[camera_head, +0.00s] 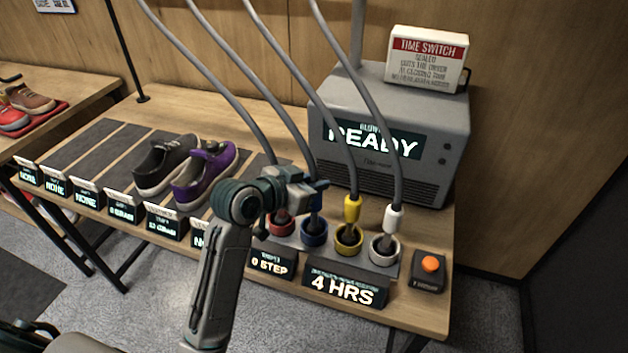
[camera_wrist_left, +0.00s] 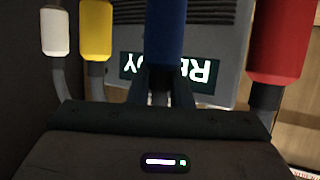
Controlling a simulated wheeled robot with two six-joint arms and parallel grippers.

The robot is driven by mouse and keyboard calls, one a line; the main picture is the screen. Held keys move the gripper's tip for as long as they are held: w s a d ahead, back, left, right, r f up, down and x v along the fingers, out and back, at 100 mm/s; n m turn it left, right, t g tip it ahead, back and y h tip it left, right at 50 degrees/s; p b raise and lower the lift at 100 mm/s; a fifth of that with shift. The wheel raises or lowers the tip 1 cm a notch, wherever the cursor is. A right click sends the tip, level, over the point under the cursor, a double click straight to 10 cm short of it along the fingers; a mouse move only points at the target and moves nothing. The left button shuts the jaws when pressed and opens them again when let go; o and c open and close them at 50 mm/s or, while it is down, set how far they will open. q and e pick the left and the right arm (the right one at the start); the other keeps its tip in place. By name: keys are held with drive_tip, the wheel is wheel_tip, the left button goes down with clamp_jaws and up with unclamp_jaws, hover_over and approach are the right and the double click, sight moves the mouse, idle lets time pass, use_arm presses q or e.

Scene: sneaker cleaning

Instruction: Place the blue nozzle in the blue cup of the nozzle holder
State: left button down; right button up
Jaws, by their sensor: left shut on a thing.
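My left gripper (camera_head: 318,187) is shut on the blue nozzle (camera_wrist_left: 166,32), which stands upright between the fingers in the left wrist view. In the head view the blue nozzle (camera_head: 316,203) shows just below the fingers, directly over the blue cup (camera_head: 314,234) of the nozzle holder (camera_head: 292,262). Its lower end meets the cup's opening in the picture; how deep it sits I cannot tell. The yellow nozzle (camera_head: 352,208) and white nozzle (camera_head: 393,219) stand in their own cups. The red nozzle (camera_wrist_left: 281,40) is mostly hidden by my gripper in the head view. My right gripper is out of view.
A grey blower box (camera_head: 390,187) reading READY stands behind the holder, with hoses hanging in front. An orange button (camera_head: 430,263) is at the right. Grey and purple sneakers (camera_head: 205,174) lie to the left. Display signs (camera_head: 345,289) line the table's front edge.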

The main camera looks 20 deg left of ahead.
use_arm(q)
drive_tip(key=shift+f, duration=0.2)
drive_tip(key=c, duration=1.3)
unclamp_jaws()
drive_tip(key=shift+r, duration=0.1)
drive_tip(key=b+v, duration=0.1)
drive_tip(key=v, duration=1.1)
drive_tip(key=shift+r, duration=0.1)
